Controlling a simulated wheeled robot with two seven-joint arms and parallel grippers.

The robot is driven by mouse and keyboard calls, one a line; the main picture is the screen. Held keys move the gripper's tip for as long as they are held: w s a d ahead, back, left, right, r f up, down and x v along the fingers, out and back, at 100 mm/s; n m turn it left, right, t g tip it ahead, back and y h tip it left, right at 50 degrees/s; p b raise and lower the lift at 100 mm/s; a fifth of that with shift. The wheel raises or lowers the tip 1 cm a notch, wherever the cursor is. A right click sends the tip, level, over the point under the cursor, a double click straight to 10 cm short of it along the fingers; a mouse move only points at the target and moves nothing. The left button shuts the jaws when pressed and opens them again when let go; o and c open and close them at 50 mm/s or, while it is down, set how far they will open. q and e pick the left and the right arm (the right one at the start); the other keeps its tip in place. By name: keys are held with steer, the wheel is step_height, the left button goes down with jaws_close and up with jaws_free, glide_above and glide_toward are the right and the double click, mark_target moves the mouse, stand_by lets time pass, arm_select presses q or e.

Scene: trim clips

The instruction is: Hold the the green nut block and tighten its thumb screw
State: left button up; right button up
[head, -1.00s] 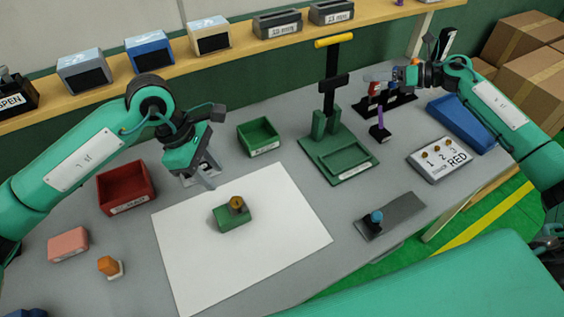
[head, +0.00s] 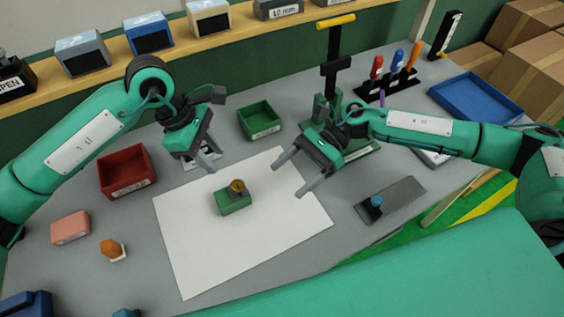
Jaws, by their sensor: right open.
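The green nut block (head: 234,204) sits on the white sheet (head: 260,258) in the middle of the table. Its brass-coloured thumb screw (head: 237,186) stands upright on top. My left gripper (head: 211,161) is above and behind the block, to its left, with its fingers apart and nothing between them. My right gripper (head: 289,178) is to the right of the block, open and empty, its fingers pointing toward the left and front. Neither gripper touches the block.
A green press-like fixture (head: 335,70) is partly behind my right gripper. A grey plate with a blue knob (head: 376,201) lies right. An orange knob (head: 112,248) and pink block (head: 70,228) lie left.

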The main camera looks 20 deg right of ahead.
steer(key=t, duration=0.2)
glide_toward(237, 196)
steer(key=w+d, duration=0.1)
steer(key=w+d+f, duration=0.1)
steer(key=d, duration=0.1)
steer(key=shift+d+m, duration=0.1)
steer(key=shift+m, duration=0.2)
steer(key=shift+f, duration=0.15)
steer(key=x, duration=1.3)
steer(key=shift+a, duration=0.35)
steer(key=shift+c, duration=0.5)
steer(key=c, duration=1.1)
